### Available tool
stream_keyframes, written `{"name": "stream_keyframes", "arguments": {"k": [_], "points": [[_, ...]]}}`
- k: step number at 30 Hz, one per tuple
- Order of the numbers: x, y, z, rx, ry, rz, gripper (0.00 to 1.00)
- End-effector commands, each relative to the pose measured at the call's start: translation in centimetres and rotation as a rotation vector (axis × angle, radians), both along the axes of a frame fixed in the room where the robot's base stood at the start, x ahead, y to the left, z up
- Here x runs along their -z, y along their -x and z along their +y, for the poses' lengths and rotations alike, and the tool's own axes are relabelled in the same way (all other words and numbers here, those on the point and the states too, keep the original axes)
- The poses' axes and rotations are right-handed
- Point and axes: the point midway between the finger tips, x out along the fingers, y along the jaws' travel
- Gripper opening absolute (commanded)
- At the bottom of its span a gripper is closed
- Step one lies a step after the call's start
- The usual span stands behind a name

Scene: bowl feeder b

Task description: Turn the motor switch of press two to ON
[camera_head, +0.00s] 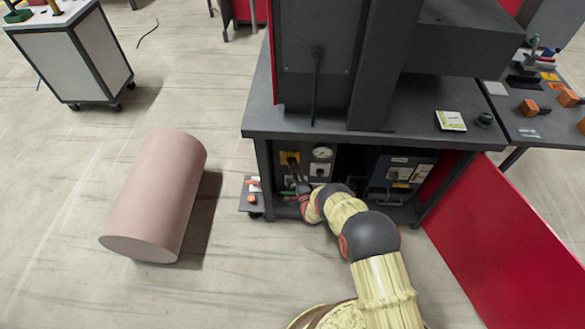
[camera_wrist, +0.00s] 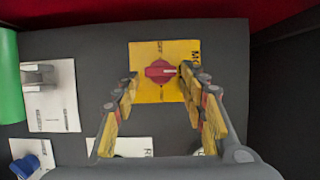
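The motor switch is a red knob (camera_wrist: 160,70) on a yellow plate (camera_wrist: 158,93) with small black lettering, fixed to a dark panel. In the wrist view its handle lies roughly level across the plate; I cannot read which position that is. In the head view the yellow plate (camera_head: 289,157) shows under the press table, at the panel's upper left. My gripper (camera_wrist: 159,74) is open, with one fingertip on each side of the knob. A gap shows at the left finger; the right one is very close to the knob, contact unclear. In the head view my gripper (camera_head: 297,177) reaches under the table.
A round gauge (camera_head: 321,153) sits right of the switch plate. White label plates (camera_wrist: 50,95), a blue knob (camera_wrist: 25,165) and a green cylinder (camera_wrist: 9,80) lie left in the wrist view. A red panel (camera_head: 510,240) stands at right.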

Motion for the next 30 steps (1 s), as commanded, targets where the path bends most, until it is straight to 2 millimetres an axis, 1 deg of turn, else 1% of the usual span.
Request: {"name": "stream_keyframes", "arguments": {"k": [3, 11, 14, 17, 25, 30], "points": [[0.0, 0.0, 0.0, -0.001, 0.0, 0.0, 0.5], [0.0, 0.1, 0.1, -0.001, 0.0, -0.001, 0.5], [0.0, 0.5, -0.1, -0.001, 0.0, 0.0, 0.5], [0.0, 1.6, -0.6, -0.001, 0.001, 0.001, 0.5], [0.0, 6.7, -2.5, 0.0, 0.001, 0.002, 0.5], [0.0, 9.4, -3.5, -0.001, 0.0, 0.001, 0.5]]}}
